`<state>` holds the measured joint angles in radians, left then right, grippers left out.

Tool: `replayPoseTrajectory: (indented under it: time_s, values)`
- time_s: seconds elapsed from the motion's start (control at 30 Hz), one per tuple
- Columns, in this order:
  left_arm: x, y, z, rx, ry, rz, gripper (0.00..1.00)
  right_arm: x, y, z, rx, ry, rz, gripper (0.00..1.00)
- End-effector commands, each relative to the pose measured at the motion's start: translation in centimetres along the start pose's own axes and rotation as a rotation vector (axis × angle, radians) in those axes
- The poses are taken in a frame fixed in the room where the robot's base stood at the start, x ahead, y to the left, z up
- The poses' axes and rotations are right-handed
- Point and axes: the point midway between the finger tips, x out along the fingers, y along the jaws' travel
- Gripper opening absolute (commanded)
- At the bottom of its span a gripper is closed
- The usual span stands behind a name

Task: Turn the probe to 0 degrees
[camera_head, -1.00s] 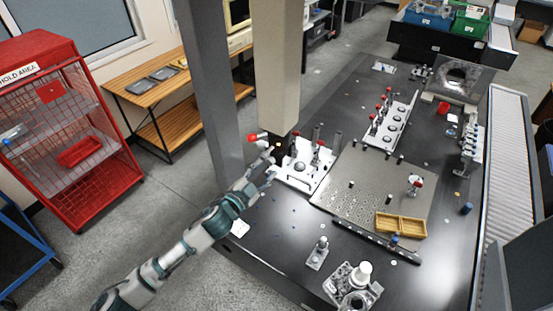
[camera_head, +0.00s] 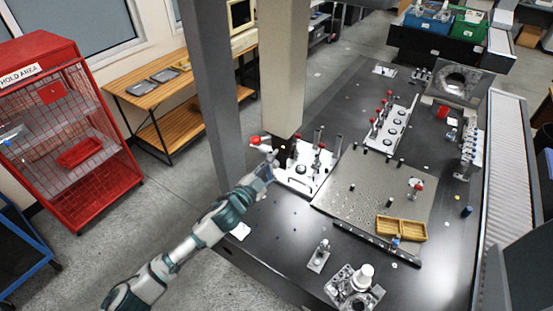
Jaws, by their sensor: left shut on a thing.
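The probe (camera_head: 267,148) shows as a small pale piece with a red rounded end (camera_head: 255,140) pointing left. It is beside the lower end of the beige vertical column (camera_head: 284,90). My left gripper (camera_head: 269,165) reaches up from the lower left and is shut on the probe just below the pale part. The fingers are small here and hide part of what they hold. How the probe joins the column is unclear. My right gripper is out of view.
A white fixture plate (camera_head: 308,178) with red-tipped clamps stands close right of my left gripper. A grey perforated plate (camera_head: 365,195) and a yellow tray (camera_head: 390,236) lie farther right on the dark table (camera_head: 280,235). A grey upright (camera_head: 213,100) stands close behind my left arm.

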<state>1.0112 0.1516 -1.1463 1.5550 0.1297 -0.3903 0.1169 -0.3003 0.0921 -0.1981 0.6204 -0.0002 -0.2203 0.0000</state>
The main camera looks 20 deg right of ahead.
Motion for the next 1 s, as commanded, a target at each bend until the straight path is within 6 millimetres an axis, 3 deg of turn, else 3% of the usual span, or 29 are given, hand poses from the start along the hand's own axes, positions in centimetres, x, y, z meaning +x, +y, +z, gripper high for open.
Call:
replayPoseTrajectory:
  time_s: [0.4,0.73,1.0]
  values:
    - [0.2,0.3,-0.1,-0.164,-0.006,0.004,0.00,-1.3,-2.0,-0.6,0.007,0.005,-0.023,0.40]
    - [0.2,0.4,0.0,-0.362,-0.007,0.004,0.00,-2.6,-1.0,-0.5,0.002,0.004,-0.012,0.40]
    - [0.2,0.5,0.1,-0.402,-0.006,0.004,0.00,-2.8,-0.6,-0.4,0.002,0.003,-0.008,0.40]
